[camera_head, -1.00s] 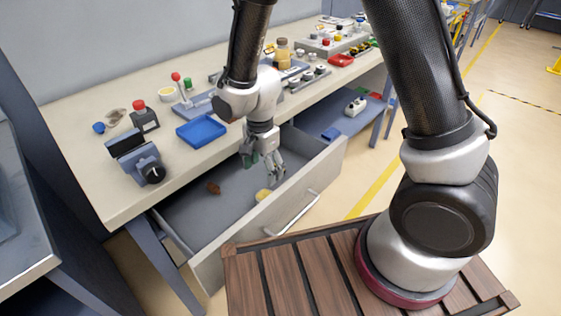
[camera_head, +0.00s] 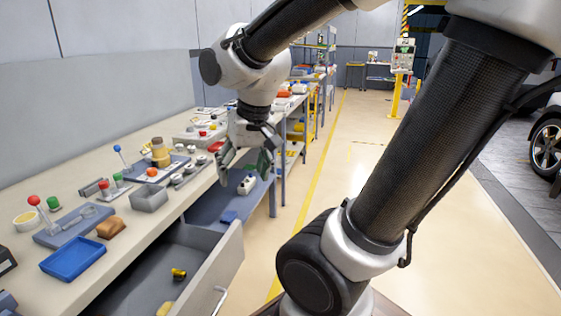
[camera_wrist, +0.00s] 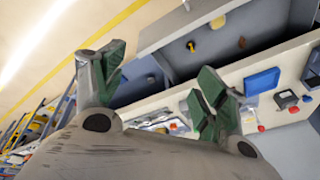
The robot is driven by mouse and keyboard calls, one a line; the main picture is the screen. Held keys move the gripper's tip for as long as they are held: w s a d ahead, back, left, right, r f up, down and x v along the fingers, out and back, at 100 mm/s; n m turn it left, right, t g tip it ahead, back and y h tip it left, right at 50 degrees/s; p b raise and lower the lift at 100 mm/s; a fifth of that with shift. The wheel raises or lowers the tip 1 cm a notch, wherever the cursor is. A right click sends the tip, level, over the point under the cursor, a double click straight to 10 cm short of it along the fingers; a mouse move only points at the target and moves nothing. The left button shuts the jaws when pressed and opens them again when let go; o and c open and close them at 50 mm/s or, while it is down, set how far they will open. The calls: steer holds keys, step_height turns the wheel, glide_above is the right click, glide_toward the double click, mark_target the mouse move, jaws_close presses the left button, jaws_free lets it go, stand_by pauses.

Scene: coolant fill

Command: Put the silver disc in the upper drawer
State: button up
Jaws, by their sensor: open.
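The open drawer (camera_head: 222,268) sticks out from under the bench at lower left in the head view. It also shows at the top of the wrist view (camera_wrist: 172,22). A small yellow and black item (camera_head: 179,274) lies in it, and part of a yellow thing (camera_head: 164,308) shows at the frame's bottom edge. My gripper (camera_head: 246,168) is open and empty, raised beyond the drawer near the bench's front edge. Its green-padded fingers stand apart in the wrist view (camera_wrist: 160,72). I cannot pick out the silver disc in either view.
The bench (camera_head: 135,238) carries a blue tray (camera_head: 73,258), a brown block (camera_head: 111,227), a grey box (camera_head: 149,197), red- and green-knobbed levers and several small parts.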

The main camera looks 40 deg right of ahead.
steer(key=s+d+r+n+t, duration=0.1)
steer(key=s+d+r+n, duration=0.1)
steer(key=s, duration=0.5)
steer(key=shift+s+d+r+n+h, duration=0.35)
steer(key=shift+d+r, duration=0.35)
steer(key=shift+d, duration=0.55)
